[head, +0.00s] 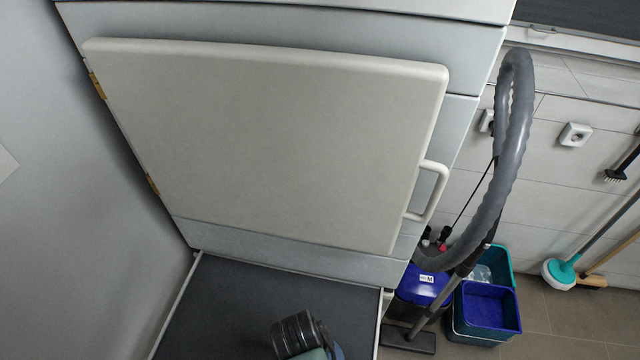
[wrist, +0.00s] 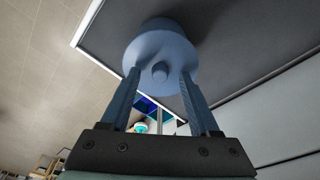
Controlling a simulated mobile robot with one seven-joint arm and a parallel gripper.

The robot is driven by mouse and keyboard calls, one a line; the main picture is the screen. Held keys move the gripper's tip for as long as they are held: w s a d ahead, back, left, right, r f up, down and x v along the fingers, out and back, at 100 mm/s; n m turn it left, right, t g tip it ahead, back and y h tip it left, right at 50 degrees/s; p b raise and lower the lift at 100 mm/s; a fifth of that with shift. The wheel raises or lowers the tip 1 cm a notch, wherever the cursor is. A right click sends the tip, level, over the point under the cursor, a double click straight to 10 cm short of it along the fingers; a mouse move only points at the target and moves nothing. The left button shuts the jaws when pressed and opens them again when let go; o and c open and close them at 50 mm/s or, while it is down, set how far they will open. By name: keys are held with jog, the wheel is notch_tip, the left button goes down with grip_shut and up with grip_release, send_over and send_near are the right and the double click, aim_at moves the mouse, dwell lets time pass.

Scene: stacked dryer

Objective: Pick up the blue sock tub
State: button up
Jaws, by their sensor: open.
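The blue sock tub (wrist: 160,47) appears in the wrist view as a round blue-grey piece with a small knob facing the camera, in front of the dark worktop. My gripper (wrist: 159,75) is open, with one finger on each side of the knob. I cannot tell whether the fingers touch the tub. In the head view the tub is not clearly seen; a dark ridged part of my arm shows at the bottom edge.
The dark worktop (head: 230,305) lies below the closed dryer door (head: 265,140) with its handle (head: 432,190). A blue vacuum (head: 423,287), its grey hose (head: 497,190) and a blue bucket (head: 487,308) stand on the floor at right. A wall bounds the left.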

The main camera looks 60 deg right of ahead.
jog(key=shift+c, duration=0.2)
grip_shut()
dwell(1.1)
